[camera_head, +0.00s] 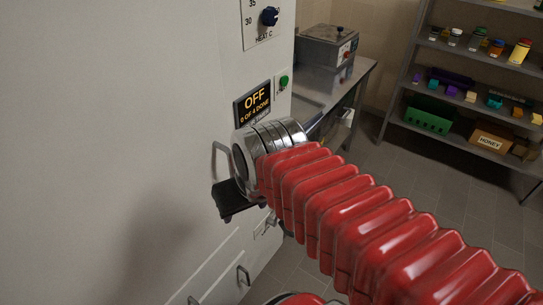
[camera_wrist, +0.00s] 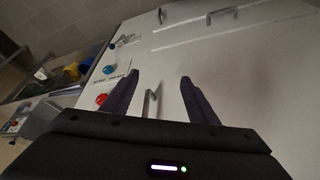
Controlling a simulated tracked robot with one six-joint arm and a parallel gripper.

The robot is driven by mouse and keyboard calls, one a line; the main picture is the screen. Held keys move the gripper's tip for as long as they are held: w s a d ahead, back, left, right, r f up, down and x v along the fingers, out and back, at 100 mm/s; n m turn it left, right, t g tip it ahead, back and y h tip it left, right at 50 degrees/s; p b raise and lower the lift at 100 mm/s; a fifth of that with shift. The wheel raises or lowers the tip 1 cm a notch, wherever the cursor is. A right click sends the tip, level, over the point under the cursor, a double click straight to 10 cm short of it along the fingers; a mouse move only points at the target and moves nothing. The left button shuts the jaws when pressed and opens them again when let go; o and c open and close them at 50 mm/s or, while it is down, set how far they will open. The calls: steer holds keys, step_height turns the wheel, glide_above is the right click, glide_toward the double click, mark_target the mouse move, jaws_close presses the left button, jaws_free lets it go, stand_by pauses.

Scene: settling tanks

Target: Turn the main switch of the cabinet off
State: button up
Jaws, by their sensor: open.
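The white cabinet (camera_head: 130,110) fills the left of the head view. My gripper (camera_wrist: 160,77) is open in the wrist view, with two dark purple fingers spread apart and pointing at the cabinet front. A grey bar handle (camera_wrist: 151,106) shows between the fingers, and I cannot tell its distance. To the left of the fingers, a blue knob (camera_wrist: 108,70) and a red knob (camera_wrist: 101,99) sit on the cabinet with small labels that I cannot read. Which control is the main switch is not clear. In the head view my arm hides part of the cabinet front.
The cabinet display (camera_head: 254,102) reads OFF, 0 OF 4 DONE, beside a green button (camera_head: 284,82). A steel bench (camera_head: 345,88) and a shelf unit (camera_head: 455,95) stand at the right. Floor between is clear.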

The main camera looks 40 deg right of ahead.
steer(key=s+d+f+m+g+y, duration=0.1)
steer(key=d+f+m+y, duration=0.35)
steer(key=f+m, duration=0.35)
steer(key=d+f+m+g+y, duration=0.1)
steer(key=d+f+m+y, duration=0.3)
steer(key=d+f+m, duration=0.35)
steer(key=w+d+r+m+t+h, duration=0.1)
steer(key=w+d+m+t, duration=0.3)
steer(key=d+m+t, duration=0.3)
steer(key=w+d+r+m+t+h, duration=0.1)
steer(key=w+d+r+m+t, duration=0.1)
steer(key=w+d+m+t, duration=0.2)
steer(key=d+m+t, duration=0.3)
steer(key=m, duration=0.5)
steer(key=shift+m, duration=0.35)
steer(key=x, duration=1.3)
steer(key=shift+w, duration=0.4)
steer(key=shift+c, duration=0.5)
